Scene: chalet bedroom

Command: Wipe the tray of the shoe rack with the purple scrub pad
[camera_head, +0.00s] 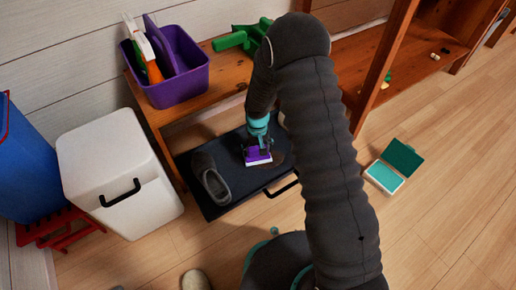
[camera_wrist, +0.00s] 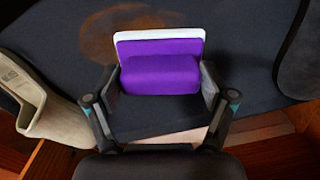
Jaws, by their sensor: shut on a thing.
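The purple scrub pad (camera_head: 257,155) has a white scrubbing layer and a purple grip block. My gripper (camera_head: 256,146) is shut on it, with one finger on each side, as the wrist view also shows the purple scrub pad (camera_wrist: 160,72) between the fingertips. The dark tray (camera_head: 232,196) of the shoe rack lies below the pad. A brown stain (camera_wrist: 122,32) shows on the tray just beyond the pad in the wrist view. I cannot tell whether the pad touches the tray.
A grey shoe (camera_head: 211,180) stands on the tray's left part. A dark shoe (camera_wrist: 300,55) is at the right in the wrist view. A purple caddy (camera_head: 172,72) with bottles sits on the wooden rack (camera_head: 213,88). A white bin (camera_head: 118,172) stands left.

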